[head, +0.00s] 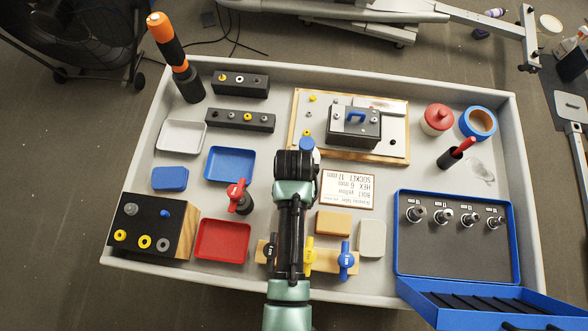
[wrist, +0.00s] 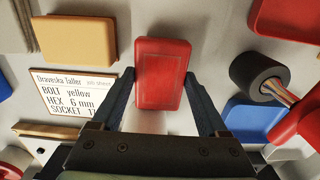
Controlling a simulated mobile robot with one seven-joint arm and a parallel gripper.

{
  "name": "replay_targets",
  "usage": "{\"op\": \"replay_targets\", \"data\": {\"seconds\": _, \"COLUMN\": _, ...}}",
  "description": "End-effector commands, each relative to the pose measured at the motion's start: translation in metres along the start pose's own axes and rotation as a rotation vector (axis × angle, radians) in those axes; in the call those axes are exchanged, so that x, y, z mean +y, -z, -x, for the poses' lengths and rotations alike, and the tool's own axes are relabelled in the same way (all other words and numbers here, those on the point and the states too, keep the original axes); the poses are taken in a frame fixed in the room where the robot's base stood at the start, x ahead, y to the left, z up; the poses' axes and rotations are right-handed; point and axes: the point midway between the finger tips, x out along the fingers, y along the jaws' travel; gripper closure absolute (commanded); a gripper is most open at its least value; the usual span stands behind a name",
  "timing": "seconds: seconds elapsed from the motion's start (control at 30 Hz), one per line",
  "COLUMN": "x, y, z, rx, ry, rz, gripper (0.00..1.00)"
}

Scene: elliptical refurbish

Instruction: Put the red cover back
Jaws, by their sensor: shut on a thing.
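The red cover (wrist: 162,75) is a small rounded red block between my two fingers in the wrist view. My gripper (wrist: 159,80) is shut on it, one finger along each side. In the head view my gripper (head: 296,162) is over the middle of the table, and its wrist hides the fingertips and the cover. At the upper right of it stands a wooden board (head: 296,120) with a metal plate and a black box (head: 354,132) with a blue handle (head: 355,117). I cannot tell how high the cover is above the table.
A printed card (head: 347,190) lies right of my gripper, also seen in the wrist view (wrist: 85,95). A red-handled tool (head: 239,197), blue tray (head: 230,163) and red tray (head: 222,240) are at left. An open blue case (head: 455,235) is at right.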

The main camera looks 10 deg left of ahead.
Motion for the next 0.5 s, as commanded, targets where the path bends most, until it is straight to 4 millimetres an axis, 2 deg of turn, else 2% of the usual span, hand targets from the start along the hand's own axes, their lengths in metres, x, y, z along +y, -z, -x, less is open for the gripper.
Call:
{"op": "replay_targets", "data": {"seconds": 0.1, "x": -0.0001, "y": 0.0006, "z": -0.0084, "rx": 0.002, "ry": 0.000, "rz": 0.000, "gripper": 1.00}}
{"op": "replay_targets", "data": {"seconds": 0.47, "x": -0.0001, "y": 0.0007, "z": -0.0121, "rx": 0.002, "ry": 0.000, "rz": 0.000, "gripper": 1.00}}
{"op": "replay_targets", "data": {"seconds": 0.5, "x": -0.0001, "y": 0.0004, "z": -0.0118, "rx": 0.001, "ry": 0.000, "rz": 0.000, "gripper": 0.18}}
